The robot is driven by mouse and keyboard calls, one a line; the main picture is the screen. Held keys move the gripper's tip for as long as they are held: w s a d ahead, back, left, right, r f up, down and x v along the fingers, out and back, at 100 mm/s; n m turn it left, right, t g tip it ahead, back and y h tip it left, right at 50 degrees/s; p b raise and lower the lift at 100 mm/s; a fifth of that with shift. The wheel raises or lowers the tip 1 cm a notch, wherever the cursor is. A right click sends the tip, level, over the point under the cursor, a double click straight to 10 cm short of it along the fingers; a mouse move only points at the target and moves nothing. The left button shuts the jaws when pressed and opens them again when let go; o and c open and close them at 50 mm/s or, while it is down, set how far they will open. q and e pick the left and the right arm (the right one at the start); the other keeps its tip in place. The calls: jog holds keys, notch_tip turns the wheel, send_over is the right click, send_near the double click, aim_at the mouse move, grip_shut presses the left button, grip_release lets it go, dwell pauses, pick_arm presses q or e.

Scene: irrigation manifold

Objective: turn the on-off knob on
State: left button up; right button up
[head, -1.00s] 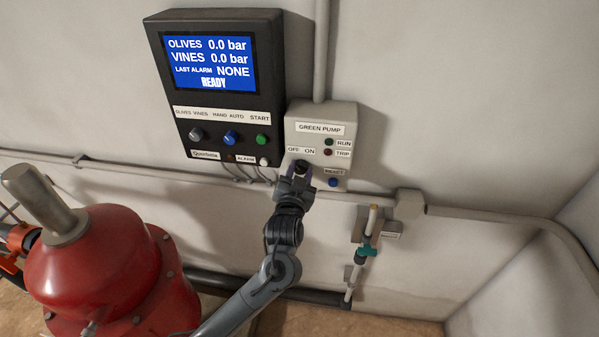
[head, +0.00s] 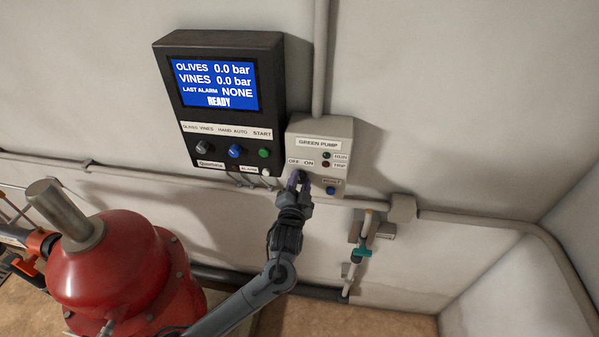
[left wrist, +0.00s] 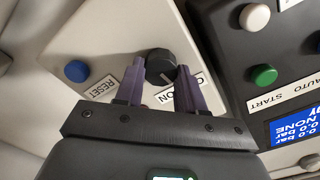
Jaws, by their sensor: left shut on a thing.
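The on-off knob (left wrist: 160,66) is black and round, on the front of the light grey GREEN PUMP box (head: 342,131). Its OFF and ON labels (head: 301,162) sit just above it in the head view. My left gripper (head: 299,178) reaches up to it from below and is shut on it. In the left wrist view the purple fingers (left wrist: 160,72) stand on either side of the knob, and one finger partly covers the OFF/ON label. In the head view the fingers mostly hide the knob, and I cannot tell its pointer's direction. My right gripper is not in view.
The blue RESET button (head: 330,190) is close to the right of the gripper. The dark RUN lamp (head: 327,156) is above it. A black controller (head: 272,80) reading READY is up left. A red tank (head: 120,265) stands lower left; pipes (head: 470,217) run along the wall.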

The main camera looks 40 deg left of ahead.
pick_arm(q)
jog(key=m+p, duration=0.4)
jog(key=p, duration=0.1)
jog(key=shift+r+m, duration=0.15)
jog(key=shift+m, duration=0.15)
jog(key=shift+f+m+p, duration=0.2)
jog(key=shift+m+p, duration=0.45)
jog(key=shift+m, duration=0.55)
jog(key=shift+f+m, duration=0.1)
jog(key=shift+m, duration=0.8)
jog(key=o, duration=1)
jog(key=shift+o, duration=0.2)
jog(key=shift+d, duration=0.1)
